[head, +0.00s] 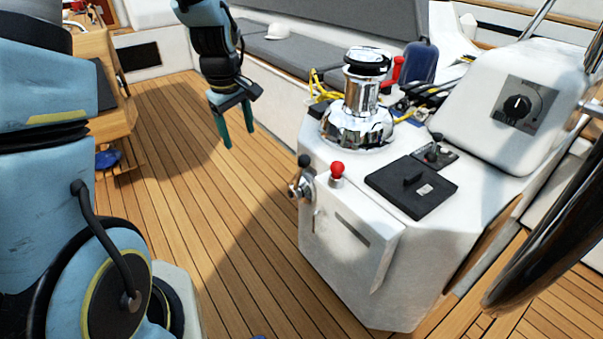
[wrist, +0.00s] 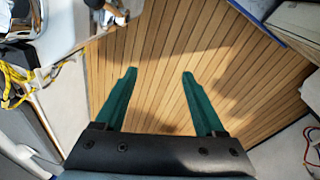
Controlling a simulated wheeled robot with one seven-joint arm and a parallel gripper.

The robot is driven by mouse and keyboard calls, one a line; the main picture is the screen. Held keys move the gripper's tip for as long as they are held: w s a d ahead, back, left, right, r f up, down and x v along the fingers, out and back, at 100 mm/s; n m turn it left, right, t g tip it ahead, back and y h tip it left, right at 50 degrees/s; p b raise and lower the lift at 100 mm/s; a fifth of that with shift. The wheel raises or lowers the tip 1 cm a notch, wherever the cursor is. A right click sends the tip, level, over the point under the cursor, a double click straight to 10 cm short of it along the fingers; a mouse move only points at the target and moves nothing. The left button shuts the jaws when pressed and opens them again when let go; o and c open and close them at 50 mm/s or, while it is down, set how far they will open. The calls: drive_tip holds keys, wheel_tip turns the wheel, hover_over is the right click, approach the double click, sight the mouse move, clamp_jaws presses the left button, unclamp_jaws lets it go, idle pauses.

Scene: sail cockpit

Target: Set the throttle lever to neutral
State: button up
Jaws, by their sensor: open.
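A chrome lever with a black knob, which looks like the throttle lever (head: 299,187), is mounted on the left side of the white console (head: 350,250). Its knob is at the top, and the lever looks near upright; its exact setting cannot be told. In the wrist view, part of a shiny fitting that seems to be this lever (wrist: 116,14) shows at the top edge, beyond my fingers. My gripper (head: 238,138) hangs open and empty over the deck, left of and apart from the lever. Its two green fingers (wrist: 159,74) are spread with only deck between them.
A red-knobbed control (head: 337,174) sits close right of the lever. A chrome winch (head: 361,103), black hatch panel (head: 411,187) and round dial (head: 517,106) are on the console. A dark wheel rim (head: 548,240) is at right.

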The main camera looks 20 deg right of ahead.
sight(303, 166)
drive_tip(key=d+f+n, duration=0.1)
drive_tip(key=d+f, duration=0.1)
drive_tip(key=d, duration=0.3)
drive_tip(key=d+f+n+b, duration=0.1)
drive_tip(key=d+f, duration=0.1)
drive_tip(key=d, duration=0.3)
drive_tip(key=d+f+n, duration=0.1)
drive_tip(key=d+f, duration=0.1)
drive_tip(key=d, duration=0.3)
drive_tip(key=shift+s+d+f+n+h, duration=0.1)
drive_tip(key=shift+s+f+n+h, duration=0.2)
drive_tip(key=shift+f+h, duration=0.1)
drive_tip(key=x, duration=1)
drive_tip(key=shift+f+p, duration=0.2)
drive_tip(key=shift+p, duration=0.2)
drive_tip(key=shift+c, duration=0.2)
clamp_jaws()
